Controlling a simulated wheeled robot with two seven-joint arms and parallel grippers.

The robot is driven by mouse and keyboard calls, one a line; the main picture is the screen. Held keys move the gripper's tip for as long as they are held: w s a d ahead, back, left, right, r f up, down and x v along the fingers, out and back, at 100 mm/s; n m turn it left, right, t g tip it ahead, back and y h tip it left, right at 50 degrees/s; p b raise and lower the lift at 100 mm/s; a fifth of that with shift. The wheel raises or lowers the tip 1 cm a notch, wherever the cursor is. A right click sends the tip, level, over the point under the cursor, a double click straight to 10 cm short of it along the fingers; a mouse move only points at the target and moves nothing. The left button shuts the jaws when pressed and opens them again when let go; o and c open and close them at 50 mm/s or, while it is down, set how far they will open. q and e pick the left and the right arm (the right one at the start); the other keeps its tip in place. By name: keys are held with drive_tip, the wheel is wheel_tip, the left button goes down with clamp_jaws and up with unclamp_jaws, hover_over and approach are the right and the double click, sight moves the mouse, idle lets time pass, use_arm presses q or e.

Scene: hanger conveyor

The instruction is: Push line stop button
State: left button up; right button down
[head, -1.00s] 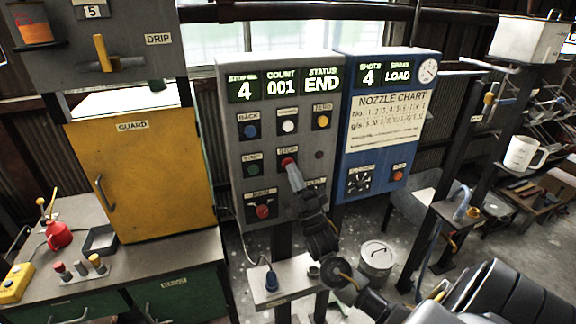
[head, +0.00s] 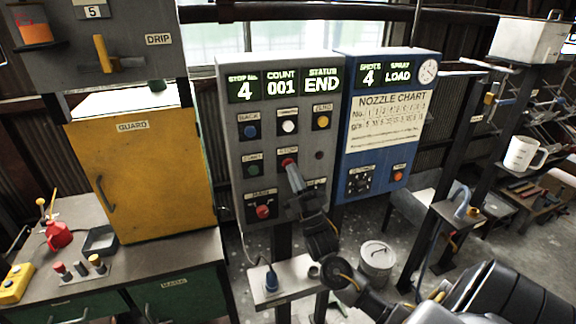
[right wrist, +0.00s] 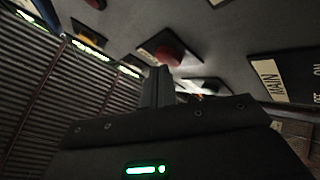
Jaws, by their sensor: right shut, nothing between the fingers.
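The grey control panel (head: 240,160) carries a red stop button (head: 288,162) in its middle row, under a small label. My right gripper (head: 291,168) is shut and empty, with its fingertips at or just below the stop button. In the right wrist view the red button (right wrist: 168,52) stands out from the panel just beyond the shut fingers (right wrist: 160,72). I cannot tell whether the tips touch it. The panel's display reads stop no. 4, count 001 and status END. My left gripper is not in view.
A red main switch (head: 263,211) sits lower left of the stop button. Blue, white, yellow and green buttons surround it. A blue nozzle panel (head: 350,150) adjoins on the right. A yellow guard door (head: 150,185) stands at the left, and a small shelf (head: 295,287) lies below.

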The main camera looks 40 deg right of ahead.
drive_tip(key=shift+w, duration=0.1)
idle(0.6)
drive_tip(key=shift+w+d, duration=0.15)
drive_tip(key=shift+w, duration=0.15)
drive_tip(key=shift+s, duration=0.4)
idle(0.4)
drive_tip(key=s+a+p, duration=0.2)
drive_tip(key=s, duration=0.3)
drive_tip(key=shift+s, duration=0.35)
